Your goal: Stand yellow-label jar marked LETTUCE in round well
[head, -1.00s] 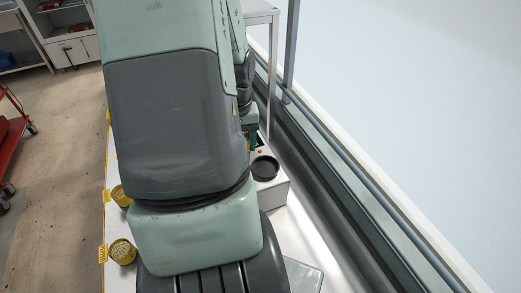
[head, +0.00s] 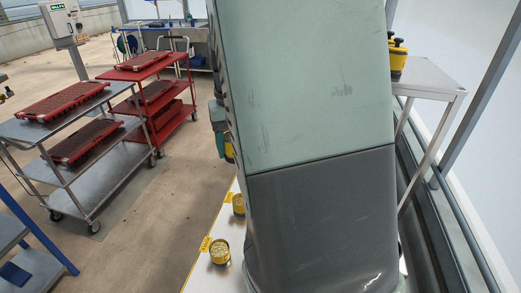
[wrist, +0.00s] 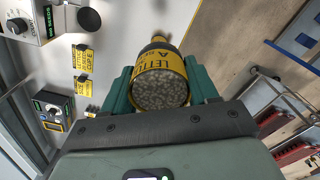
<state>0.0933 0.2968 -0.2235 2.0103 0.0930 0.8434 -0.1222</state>
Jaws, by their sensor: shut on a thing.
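The yellow-label jar (wrist: 160,68) is between the green fingers of my gripper (wrist: 162,88) in the wrist view. Its label reads LETTU..., with the rest out of sight, and pale seeds show through its clear part. Its dark end points away from my palm. In the head view my gripper (head: 222,130) shows at the left of my arm, with a bit of yellow jar (head: 229,152) below it. The round well is not clearly visible now; my arm covers most of the bench in the head view.
A side table (head: 435,76) at right bears yellow jars (head: 398,58). Carts with red trays (head: 62,100) stand on the floor at left.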

